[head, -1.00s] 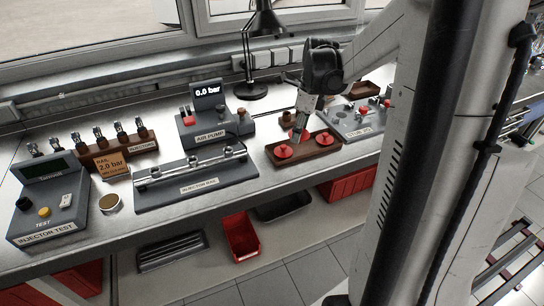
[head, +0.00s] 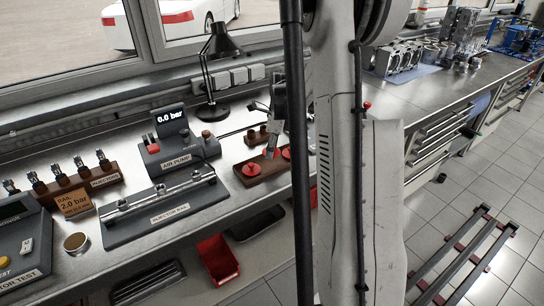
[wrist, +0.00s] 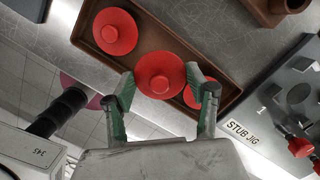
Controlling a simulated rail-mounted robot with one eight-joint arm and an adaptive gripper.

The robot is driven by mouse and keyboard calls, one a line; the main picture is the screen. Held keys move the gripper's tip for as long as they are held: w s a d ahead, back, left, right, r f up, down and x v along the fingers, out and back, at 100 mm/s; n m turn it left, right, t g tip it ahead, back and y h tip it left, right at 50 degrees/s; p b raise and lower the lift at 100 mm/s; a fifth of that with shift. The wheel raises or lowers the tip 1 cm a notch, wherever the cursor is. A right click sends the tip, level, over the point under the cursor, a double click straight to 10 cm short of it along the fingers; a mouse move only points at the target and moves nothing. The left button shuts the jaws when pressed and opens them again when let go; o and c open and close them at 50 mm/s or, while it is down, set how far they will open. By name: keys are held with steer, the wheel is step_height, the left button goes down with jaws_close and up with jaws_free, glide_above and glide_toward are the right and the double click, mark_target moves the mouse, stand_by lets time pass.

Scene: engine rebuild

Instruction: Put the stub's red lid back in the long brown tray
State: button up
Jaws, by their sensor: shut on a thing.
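The long brown tray (head: 270,173) lies on the steel bench, and it also shows at the top of the wrist view (wrist: 88,34). My gripper (wrist: 160,72) is shut on a red lid (wrist: 159,76), with a green-padded finger on each side of it. The held lid is over the tray; whether it touches the tray floor I cannot tell. A second red lid (wrist: 115,31) sits in the tray to its left. A third (wrist: 193,92) is at its right, partly hidden by a finger. In the head view my gripper (head: 270,150) is over the tray, with the held lid hard to make out.
The grey stub jig (wrist: 285,100), with red knobs, is right of the tray in the wrist view. A brown block with holes (head: 257,134) stands behind the tray. The air pump (head: 185,150) and injector rail (head: 165,205) are to the left. My column hides the bench to the right.

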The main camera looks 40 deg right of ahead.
mark_target(272, 163)
steer(key=shift+d+f, duration=0.15)
steer(key=shift+f, duration=1.95)
steer(key=shift+f, duration=0.2)
steer(key=o, duration=0.5)
steer(key=shift+o, duration=0.4)
steer(key=shift+r, duration=0.15)
